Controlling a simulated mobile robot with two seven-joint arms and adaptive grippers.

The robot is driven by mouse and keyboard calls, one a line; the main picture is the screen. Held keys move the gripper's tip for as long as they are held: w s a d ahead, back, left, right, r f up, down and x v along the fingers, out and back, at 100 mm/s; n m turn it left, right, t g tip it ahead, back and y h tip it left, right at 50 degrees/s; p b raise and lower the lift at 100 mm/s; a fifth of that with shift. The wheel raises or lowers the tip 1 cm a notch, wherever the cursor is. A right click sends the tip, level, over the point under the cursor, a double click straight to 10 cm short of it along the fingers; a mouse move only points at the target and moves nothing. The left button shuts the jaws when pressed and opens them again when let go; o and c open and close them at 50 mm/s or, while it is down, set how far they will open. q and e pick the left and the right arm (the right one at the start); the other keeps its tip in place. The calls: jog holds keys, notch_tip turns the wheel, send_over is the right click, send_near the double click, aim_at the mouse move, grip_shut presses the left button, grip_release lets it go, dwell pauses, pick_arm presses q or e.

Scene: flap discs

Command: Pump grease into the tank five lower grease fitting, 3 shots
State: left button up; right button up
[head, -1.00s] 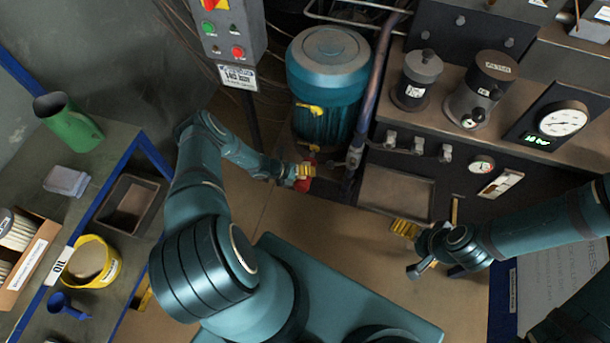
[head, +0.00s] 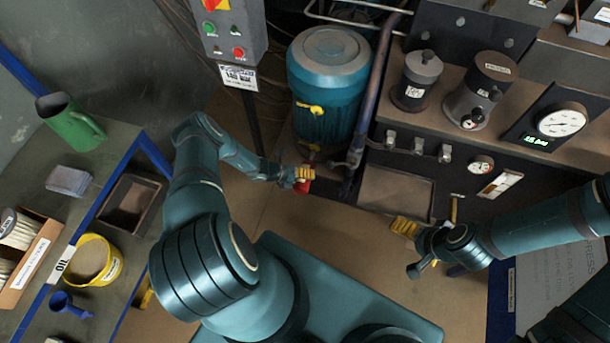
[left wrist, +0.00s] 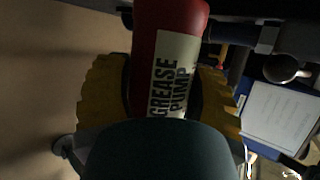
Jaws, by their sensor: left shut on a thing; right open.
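My left gripper (head: 303,178) is shut on the red grease pump (head: 302,188), low in front of the blue-green tank (head: 328,85). In the left wrist view the red pump (left wrist: 170,25), with its "GREASE PUMP" label, sits between the yellow fingers of my left gripper (left wrist: 163,85). The pump's far end runs out of the top of that view. My right gripper (head: 405,227) is open and empty above the floor, in front of the press bench.
A dark tray (head: 397,193) lies low under the bench. A pipe (head: 375,85) runs beside the tank, right of my left gripper. A control box (head: 232,32) stands on a post at left. A side table holds a green jug (head: 72,125) and yellow oil tub (head: 93,262).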

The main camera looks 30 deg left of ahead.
aim_at(295, 187)
pick_arm(q)
jog(key=shift+s+d+p, duration=0.2)
jog(key=shift+s+p, duration=0.15)
jog(key=shift+s, duration=0.4)
jog(key=shift+s+d+p, duration=0.15)
jog(key=shift+s+p, duration=0.25)
jog(key=shift+s, duration=0.3)
jog(key=shift+s+d+p, duration=0.2)
jog(key=shift+s+p, duration=0.15)
jog(key=shift+s, duration=0.4)
jog(key=s+p, duration=0.1)
jog(key=s, duration=0.1)
jog(key=s+d, duration=0.1)
jog(key=s, duration=0.1)
jog(key=shift+s+p, duration=0.15)
jog(key=shift+p, duration=0.2)
